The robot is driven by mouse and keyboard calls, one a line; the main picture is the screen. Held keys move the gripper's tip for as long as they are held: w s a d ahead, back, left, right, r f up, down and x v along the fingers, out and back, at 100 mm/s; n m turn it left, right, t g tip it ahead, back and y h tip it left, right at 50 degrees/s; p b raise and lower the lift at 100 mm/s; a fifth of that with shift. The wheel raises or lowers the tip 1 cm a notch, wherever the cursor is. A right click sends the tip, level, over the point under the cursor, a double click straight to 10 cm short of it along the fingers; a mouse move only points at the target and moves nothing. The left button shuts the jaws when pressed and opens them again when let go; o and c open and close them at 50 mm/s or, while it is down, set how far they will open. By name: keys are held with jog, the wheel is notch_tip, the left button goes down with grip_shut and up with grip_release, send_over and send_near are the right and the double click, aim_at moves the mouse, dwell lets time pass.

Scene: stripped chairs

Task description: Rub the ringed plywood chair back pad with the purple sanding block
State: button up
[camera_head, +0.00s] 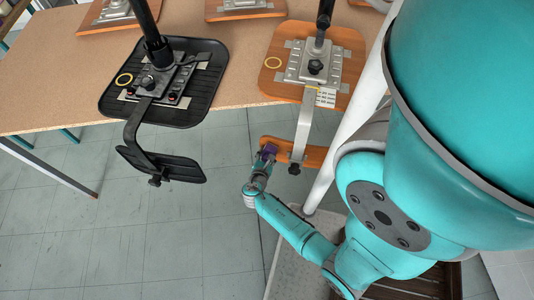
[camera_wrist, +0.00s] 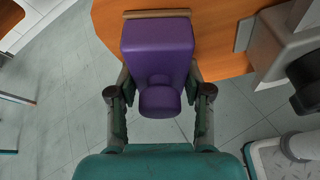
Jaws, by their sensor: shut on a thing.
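My gripper (camera_head: 263,163) is shut on the purple sanding block (camera_wrist: 158,42), which also shows as a small purple patch in the head view (camera_head: 269,148). A thin tan strip edges the block's far end in the wrist view. The orange plywood back pad (camera_head: 313,156) hangs off the table's front edge on a metal bracket, and fills the top of the wrist view (camera_wrist: 226,32). The block is at the pad's left end in the head view; I cannot tell whether they touch.
A white post (camera_head: 345,135) stands close right of the plywood pad. Floor (camera_head: 190,240) below left is clear.

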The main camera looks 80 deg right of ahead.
notch_tip(320, 180, down, 7)
jog(key=shift+d, duration=0.2)
dwell(0.7)
jog(key=shift+r, duration=0.1)
jog(key=a, duration=0.6)
jog(key=shift+w, duration=0.2)
dwell(0.5)
jog(key=shift+w+a, duration=0.15)
jog(key=shift+a, duration=1.35)
